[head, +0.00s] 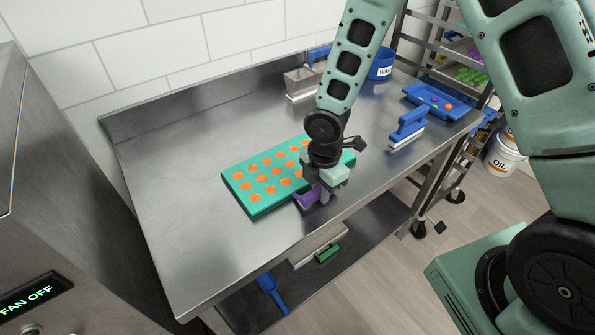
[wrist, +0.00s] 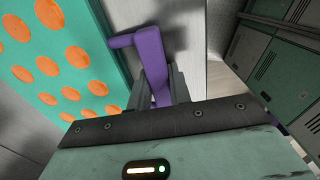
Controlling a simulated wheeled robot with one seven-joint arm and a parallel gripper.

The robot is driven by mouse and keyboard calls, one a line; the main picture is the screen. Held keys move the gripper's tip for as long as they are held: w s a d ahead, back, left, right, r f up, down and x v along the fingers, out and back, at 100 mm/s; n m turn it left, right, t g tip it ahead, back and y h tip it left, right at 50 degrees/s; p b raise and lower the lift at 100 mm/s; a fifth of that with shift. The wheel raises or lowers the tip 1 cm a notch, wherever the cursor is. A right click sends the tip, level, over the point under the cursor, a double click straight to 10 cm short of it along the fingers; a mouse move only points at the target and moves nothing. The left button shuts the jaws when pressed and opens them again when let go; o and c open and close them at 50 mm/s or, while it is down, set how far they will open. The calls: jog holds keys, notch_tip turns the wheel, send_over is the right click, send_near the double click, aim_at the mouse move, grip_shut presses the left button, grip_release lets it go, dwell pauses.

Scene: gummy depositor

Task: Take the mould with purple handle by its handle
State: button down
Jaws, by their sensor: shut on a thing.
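The mould (head: 240,192) is a flat teal tray with rows of round orange-filled cavities, lying on the steel table. Its purple handle (head: 309,198) sticks out from the side facing me. In the wrist view the mould (wrist: 88,45) fills the left side and the purple handle (wrist: 151,50) runs down between the fingers. My gripper (head: 322,194) is at the handle, beside the mould's near edge. In the wrist view my gripper (wrist: 158,88) is shut on the handle. The arm hides the mould's right part in the head view.
The steel table (head: 180,180) is clear left of the mould. A blue-handled scraper (head: 408,128), a blue tray (head: 437,102), a blue bucket (head: 381,66) and a metal box (head: 301,82) stand toward the back and right. A lower shelf (head: 350,235) holds a green brush (head: 327,253) and a blue scoop (head: 270,288).

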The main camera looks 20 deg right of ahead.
jog(key=shift+r, duration=0.1)
notch_tip(320, 180, up, 10)
jog(key=shift+f, duration=0.1)
dwell(0.3)
dwell(1.5)
jog(key=c, duration=1.8)
grip_release()
grip_shut()
